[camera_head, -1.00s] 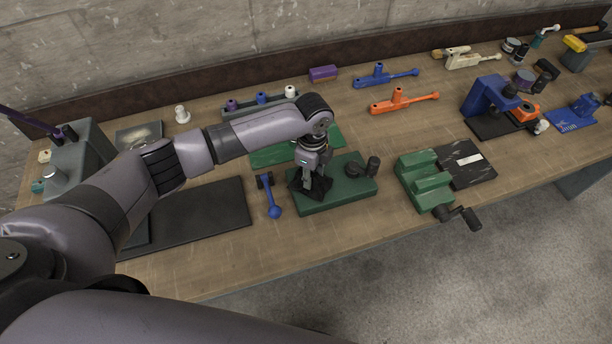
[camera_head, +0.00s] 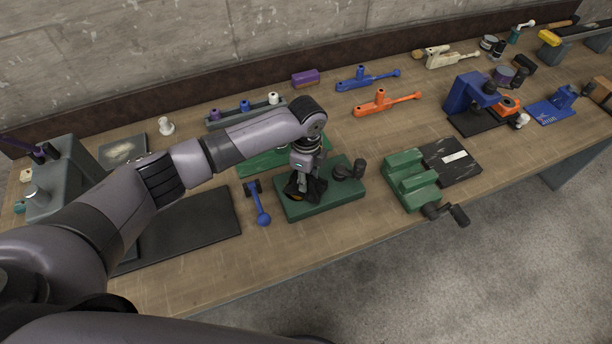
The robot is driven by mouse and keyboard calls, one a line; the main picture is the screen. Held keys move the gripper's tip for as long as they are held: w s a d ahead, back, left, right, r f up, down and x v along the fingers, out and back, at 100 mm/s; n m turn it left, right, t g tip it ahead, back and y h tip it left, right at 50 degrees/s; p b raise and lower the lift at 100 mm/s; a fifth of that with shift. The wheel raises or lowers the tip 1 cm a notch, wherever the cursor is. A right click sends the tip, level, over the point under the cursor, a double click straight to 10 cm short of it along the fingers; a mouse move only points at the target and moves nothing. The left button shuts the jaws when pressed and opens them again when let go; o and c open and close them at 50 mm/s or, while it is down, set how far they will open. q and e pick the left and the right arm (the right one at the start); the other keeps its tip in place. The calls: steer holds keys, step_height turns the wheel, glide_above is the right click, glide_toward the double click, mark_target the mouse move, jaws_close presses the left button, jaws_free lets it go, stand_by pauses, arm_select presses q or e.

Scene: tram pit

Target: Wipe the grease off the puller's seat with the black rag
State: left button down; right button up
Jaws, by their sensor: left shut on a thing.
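My left gripper (camera_head: 304,180) points down over the left part of a green block (camera_head: 325,205) on the workbench. It is shut on the black rag (camera_head: 314,192), which bunches around the fingertips at the block's top. The green block carries a dark round part with a short upright post (camera_head: 358,168) on its right; I take the block to be the puller's base. The gripper and rag hide the surface under them, so I cannot see any grease there. A small brownish patch shows by the fingers. My right gripper is not in view.
A blue lever tool (camera_head: 260,205) lies just left of the block, and a green vise (camera_head: 408,180) stands to its right. A black mat (camera_head: 190,222) lies at left. A grey rack (camera_head: 218,120) and orange wrench (camera_head: 385,103) are behind.

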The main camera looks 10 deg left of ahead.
mark_target(288, 191)
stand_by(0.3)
arm_select(q)
steer(key=shift+s+a+p, duration=0.25)
steer(key=shift+a+p, duration=0.15)
steer(key=shift+p, duration=0.15)
steer(key=shift+s+a+p, duration=0.7)
steer(key=shift+a+p, duration=0.3)
steer(key=shift+p, duration=0.05)
steer(key=shift+s+a, duration=0.55)
steer(key=shift+a, duration=0.3)
steer(key=shift+d, duration=0.1)
